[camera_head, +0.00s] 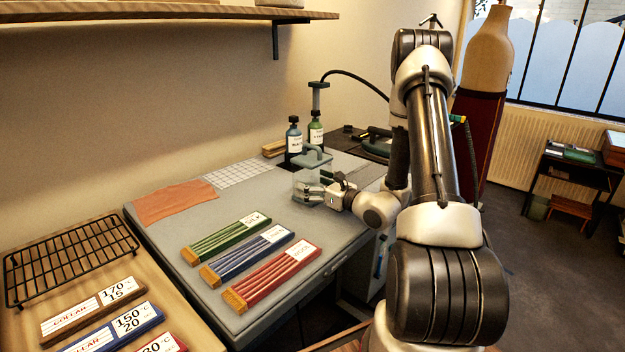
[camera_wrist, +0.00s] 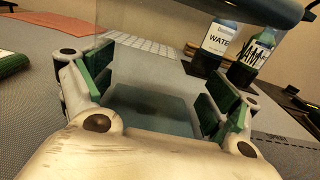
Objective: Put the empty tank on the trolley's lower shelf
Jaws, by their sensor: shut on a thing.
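A clear tank with a grey-green cap (camera_head: 316,157) is at the right part of the grey worktable, in front of two bottles. My gripper (camera_head: 313,191) is shut on the tank from the front right. In the wrist view, the green finger pads of my gripper (camera_wrist: 155,100) stand on either side of the clear tank (camera_wrist: 150,62), and the bottles show through or past it. I cannot tell whether the tank touches the table. A dark stand (camera_head: 577,167) with an upper and a lower level is at the far right, possibly the trolley.
A blue-labelled water bottle (camera_head: 293,138) and a green bottle (camera_head: 316,132) stand close behind the tank. Several coloured strip bundles lie on the table (camera_head: 170,240), with an orange cloth (camera_head: 175,201) at left. A dress form (camera_head: 486,60) stands between my arm and the stand. Floor is open at right.

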